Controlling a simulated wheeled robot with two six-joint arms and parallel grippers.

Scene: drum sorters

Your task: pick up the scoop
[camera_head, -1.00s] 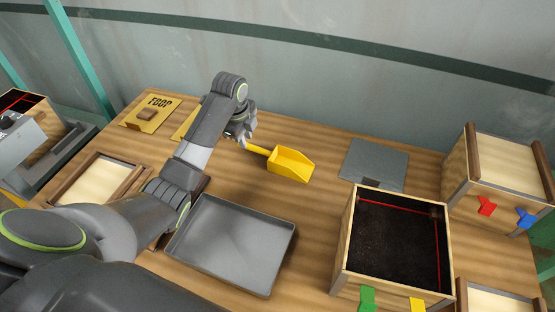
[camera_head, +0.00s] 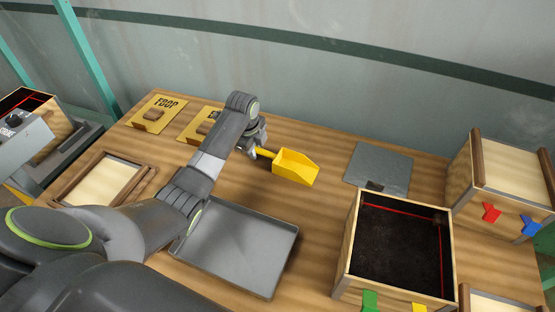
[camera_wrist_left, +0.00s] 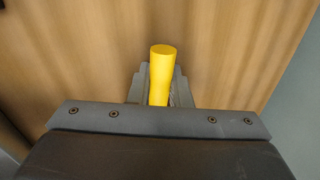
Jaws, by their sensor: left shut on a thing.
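The yellow scoop (camera_head: 295,167) is near the middle of the table, its open pan pointing right and its handle pointing left toward my left gripper. My left gripper (camera_head: 258,148) is shut on the scoop's handle. In the left wrist view the yellow handle (camera_wrist_left: 161,72) stands between the fingers, its round end toward the camera. The fingers hide part of the handle. I cannot tell whether the scoop touches the table. My right gripper is not in view.
A grey metal tray (camera_head: 283,247) lies in front of the scoop. A wooden box with dark contents (camera_head: 347,246) stands at the right front, a grey plate (camera_head: 379,163) behind it. Yellow cards (camera_head: 168,104) lie at the back left. A wooden crate (camera_head: 461,171) stands far right.

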